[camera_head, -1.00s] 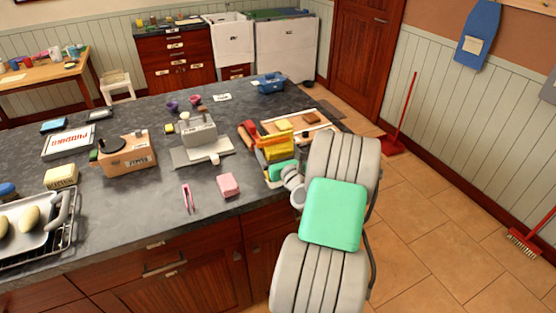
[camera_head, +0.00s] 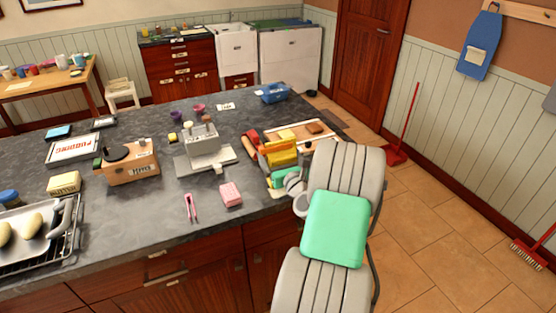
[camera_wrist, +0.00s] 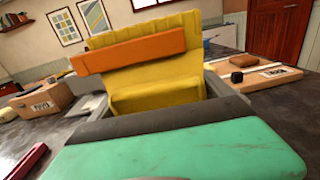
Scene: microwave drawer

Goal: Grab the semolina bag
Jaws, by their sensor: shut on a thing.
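A yellow bag with an orange band, apparently the semolina bag (camera_head: 283,155), is near the right end of the dark counter. In the wrist view the bag (camera_wrist: 155,75) fills the middle, upright and close to the camera. My gripper (camera_head: 281,171) is shut on the bag, with grey finger parts at its sides in the wrist view (camera_wrist: 152,98). My green and grey wrist hides the bag's lower part. I cannot tell whether its base touches the counter.
A wooden board (camera_head: 322,131) with small items lies behind and right of the bag. A red roller-like thing (camera_head: 249,136) is close on its left.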

